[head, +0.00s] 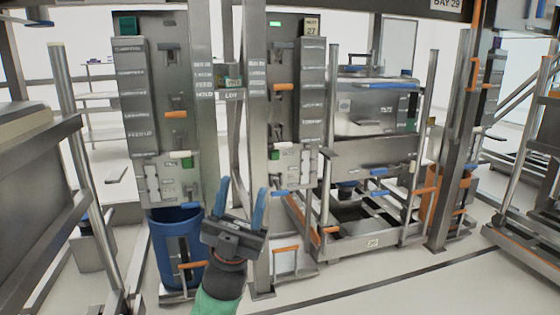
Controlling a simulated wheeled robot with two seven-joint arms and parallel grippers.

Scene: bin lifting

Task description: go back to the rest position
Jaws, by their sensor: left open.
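My left gripper (241,205) is in the lower middle of the head view, pointing up and away, with its two blue fingers spread apart. Nothing shows between the fingers. It appears in front of a grey upright post and just right of a blue bin (168,245), and it hides part of both. The blue bin stands upright under the left grey machine panel (158,110). I cannot tell whether the gripper touches anything. My right gripper does not show.
A second grey panel (298,120) stands right of the post. A metal frame holding a steel box (368,112) stands further right, with an orange bin (440,205) beside it. Railings (85,170) stand at left. Pale floor (420,290) is clear at lower right.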

